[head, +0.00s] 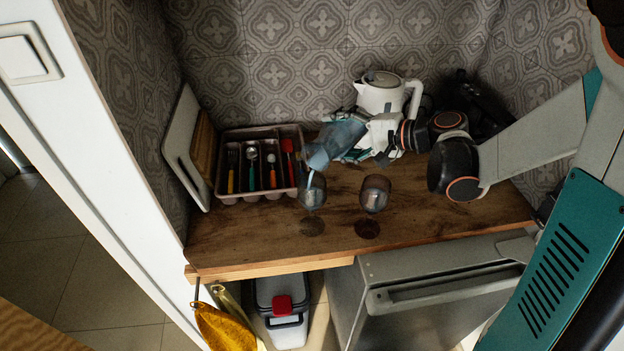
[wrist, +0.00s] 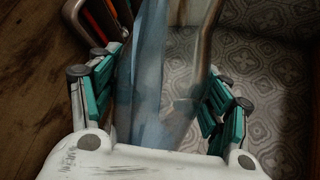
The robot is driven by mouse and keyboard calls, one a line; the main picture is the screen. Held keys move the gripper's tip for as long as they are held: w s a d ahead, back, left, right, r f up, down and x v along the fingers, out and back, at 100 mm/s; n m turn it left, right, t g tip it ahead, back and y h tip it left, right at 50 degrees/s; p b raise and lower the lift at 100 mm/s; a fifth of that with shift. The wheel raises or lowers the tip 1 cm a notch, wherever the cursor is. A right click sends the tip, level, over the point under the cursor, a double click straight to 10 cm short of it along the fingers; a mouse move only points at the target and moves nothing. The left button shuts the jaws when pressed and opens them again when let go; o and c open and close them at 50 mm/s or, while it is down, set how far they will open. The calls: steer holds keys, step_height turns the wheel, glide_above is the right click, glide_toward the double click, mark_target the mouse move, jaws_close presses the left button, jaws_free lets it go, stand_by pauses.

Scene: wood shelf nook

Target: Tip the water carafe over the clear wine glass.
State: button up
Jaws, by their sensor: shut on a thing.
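The water carafe (head: 333,143) is bluish and see-through. It is tipped steeply, with its mouth low and to the left. A thin pale-blue streak (head: 310,180) runs from the mouth down to the left wine glass (head: 312,197), which looks clear and stands upright on the counter. The mouth is just above that glass's rim. My gripper (head: 368,138) is shut on the carafe from the right. In the wrist view the carafe (wrist: 143,75) lies between the two teal-padded fingers of my gripper (wrist: 160,90). The water level in the glass is hard to tell.
A second, darker wine glass (head: 375,193) with a reddish foot stands close on the right. A cutlery tray (head: 232,197) is at the left, beside leaning boards (head: 185,145). A white kettle (head: 380,95) stands behind my gripper. The wooden counter's front left (head: 240,245) is bare.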

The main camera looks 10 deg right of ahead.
stand_by(0.4)
steer(key=f+m+b, duration=0.1)
steer(key=f+m+y+b, duration=0.1)
steer(key=f, duration=0.1)
steer(key=w+f+g+b, duration=0.1)
steer(key=b, duration=0.1)
steer(key=shift+d+f+m, duration=0.3)
steer(key=shift+d+m, duration=0.1)
steer(key=shift+s+a+r, duration=0.2)
steer(key=shift+r, duration=0.15)
steer(key=shift+f+m+g+y+b, duration=0.2)
steer(key=shift+m+g+y+b, duration=0.1)
steer(key=shift+m+y+b, duration=0.15)
steer(key=m+y+b, duration=0.1)
steer(key=s+m+b, duration=0.1)
steer(key=m, duration=0.1)
steer(key=shift+a+f+g+y, duration=0.15)
steer(key=shift+a+g+y, duration=0.2)
steer(key=shift+a+g, duration=0.05)
steer(key=shift+w+d+f+m+y+b, duration=0.1)
steer(key=shift+f+m+y+b, duration=0.35)
steer(key=shift+f+m, duration=0.55)
steer(key=shift+w+a+f+m+y+b, duration=0.1)
steer(key=shift+f+m+y+b, duration=0.3)
steer(key=shift+f+m, duration=0.6)
steer(key=shift+w+d+f+m+y+b, duration=0.1)
steer(key=shift+f+m+y+b, duration=0.35)
steer(key=shift+f+m, duration=0.55)
